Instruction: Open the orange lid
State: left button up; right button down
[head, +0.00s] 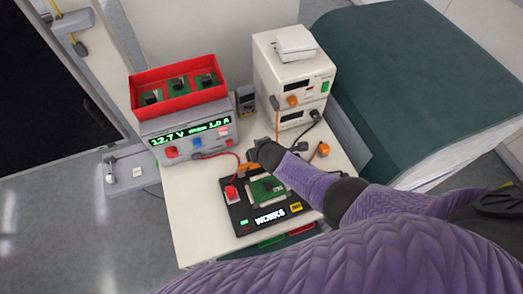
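An orange part (247,168), which looks like the orange lid, shows at the back edge of a black test fixture (243,221) on the white table. Only a small strip of it is visible; my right gripper and forearm cover the rest. A green circuit board (266,189) is exposed in the fixture, with a lit "WORKS" sign in front of it. My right gripper (258,152) is right above or at the orange part; I cannot tell whether it touches it. Its fingers are dark and too small to read. My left gripper is not in view.
A grey power supply (190,143) with a red bin (168,104) of boards stands at the left, its red cable running to the fixture. Cream instruments (291,72) stand at the back. An orange-tipped plug (322,149) lies right. A green-topped block (420,80) stands beyond.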

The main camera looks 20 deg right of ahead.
jog(key=shift+w, duration=0.2)
dwell(0.3)
jog(key=c, duration=1)
grip_release()
jog(key=shift+p+v, duration=3.55)
jog(key=shift+v, duration=1.4)
jog(key=shift+s, duration=0.1)
